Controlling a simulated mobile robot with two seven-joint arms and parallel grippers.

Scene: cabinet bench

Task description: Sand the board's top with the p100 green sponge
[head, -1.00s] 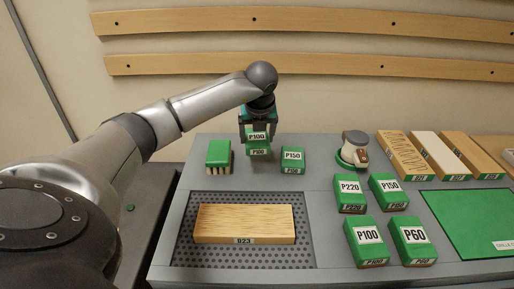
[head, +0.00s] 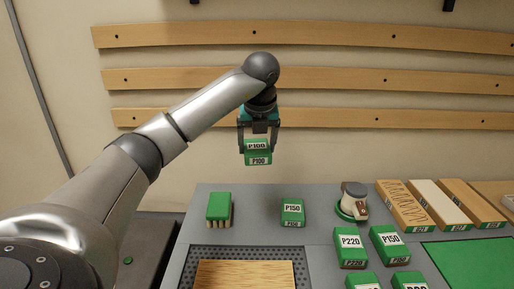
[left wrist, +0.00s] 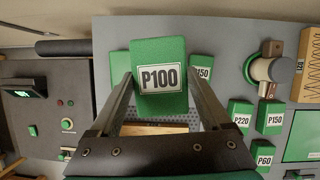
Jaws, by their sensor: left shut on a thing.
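My left gripper (head: 258,142) is shut on a small green sponge (head: 258,159) with a white P100 label, held in the air above the back of the bench. In the left wrist view the P100 sponge (left wrist: 160,92) sits between the two fingers (left wrist: 161,88). The board (head: 245,275) is light wood and lies on the dark perforated mat (head: 203,255) at the front left; its front part is cut off by the head view's lower edge. My right gripper is not in view.
A green-backed brush (head: 219,207) and a P150 sponge (head: 292,211) stand behind the mat. A sander (head: 352,202) is to their right. P220 (head: 348,246) and P150 (head: 388,243) blocks stand right of the mat. Several wood samples (head: 410,205) lie at the far right.

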